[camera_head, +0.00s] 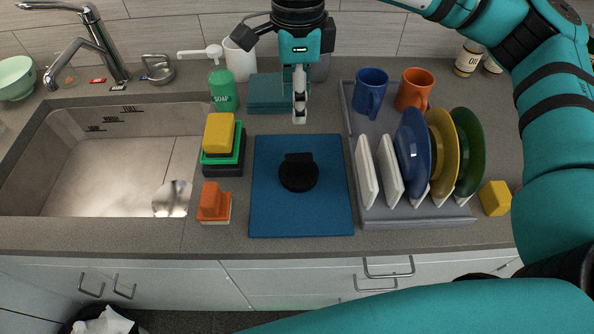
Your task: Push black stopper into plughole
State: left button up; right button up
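The black stopper (299,174) lies on a blue mat (270,217) on the counter, with its raised grip upward. The sink (110,170) is at the left. A shiny round metal patch (172,199) at its front right looks like the plughole; whether it is open is unclear. My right gripper (299,115) hangs pointing down above the counter, behind the stopper and apart from it. Its fingers are seen edge-on, so their opening is hidden; nothing is visible in them. My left gripper is not in view.
Between mat and sink stand stacked sponges (220,133) and an orange brush (213,203). A green soap bottle (223,91) is behind them. A dish rack (430,218) with plates and mugs is right of the mat. The faucet (92,45) rises behind the sink.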

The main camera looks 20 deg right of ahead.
aim_at(299, 156)
notch_tip(299, 156, down, 11)
jog(key=p, duration=0.3)
jog(key=shift+s+f, duration=0.1)
jog(key=shift+s, duration=0.05)
jog(key=f+p, duration=0.1)
jog(key=f, duration=0.1)
jog(key=f+p, duration=0.2)
jog(key=shift+w+d+f, duration=0.2)
jog(key=shift+f, duration=0.5)
grip_shut()
